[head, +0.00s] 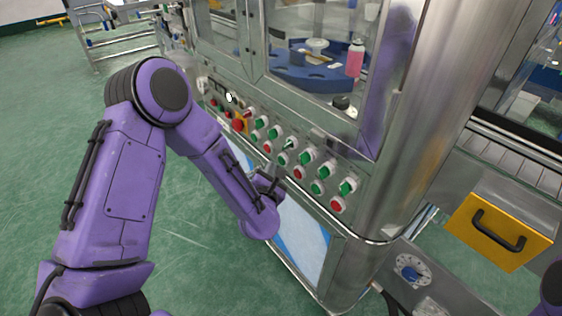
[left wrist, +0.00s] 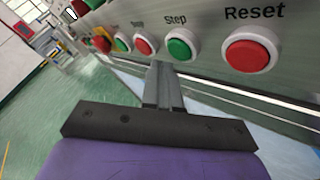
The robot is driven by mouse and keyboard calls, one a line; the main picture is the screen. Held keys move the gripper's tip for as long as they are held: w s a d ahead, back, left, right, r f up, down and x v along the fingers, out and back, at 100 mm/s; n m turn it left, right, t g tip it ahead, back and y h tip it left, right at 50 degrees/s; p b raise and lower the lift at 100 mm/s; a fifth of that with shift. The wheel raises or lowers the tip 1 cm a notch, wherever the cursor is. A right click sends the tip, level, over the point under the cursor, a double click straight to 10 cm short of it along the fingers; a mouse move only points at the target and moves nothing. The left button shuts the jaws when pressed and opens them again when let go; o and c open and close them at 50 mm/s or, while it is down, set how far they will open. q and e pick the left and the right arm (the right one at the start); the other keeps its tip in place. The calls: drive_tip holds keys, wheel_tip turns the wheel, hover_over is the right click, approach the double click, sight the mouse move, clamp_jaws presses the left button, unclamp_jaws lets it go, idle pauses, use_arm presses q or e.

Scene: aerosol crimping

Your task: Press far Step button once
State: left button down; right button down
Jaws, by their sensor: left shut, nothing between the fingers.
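My left gripper (head: 272,182) is in front of the lower part of the machine's button panel, its fingers shut with nothing between them. In the left wrist view the closed fingers (left wrist: 163,87) point up at the panel, just below the green button labelled Step (left wrist: 181,46). A small gap seems to separate the fingertips from this button; contact cannot be confirmed. A red button labelled Reset (left wrist: 250,52) is to its right. In the head view several green and red buttons fill the panel, their labels too small to read. My right gripper is out of view.
More buttons sit left of Step, including a red one (left wrist: 143,45) and a green one (left wrist: 122,43). A metal ledge runs under the panel. A yellow drawer (head: 498,230) with a black handle is at the right. Green floor (head: 195,250) is clear to the left.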

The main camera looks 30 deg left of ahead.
use_arm(q)
drive_tip(key=shift+w+d, duration=0.1)
drive_tip(key=shift+w, duration=0.05)
drive_tip(key=shift+w+d, duration=0.1)
drive_tip(key=shift+w, duration=0.15)
drive_tip(key=shift+w+d, duration=0.15)
drive_tip(key=shift+w, duration=0.2)
idle(0.8)
drive_tip(key=shift+s+a, duration=0.3)
drive_tip(key=shift+s, duration=0.45)
drive_tip(key=s, duration=0.1)
drive_tip(key=s+a, duration=0.1)
drive_tip(key=s, duration=0.1)
drive_tip(key=s+a, duration=0.1)
drive_tip(key=shift+s, duration=0.3)
idle(0.9)
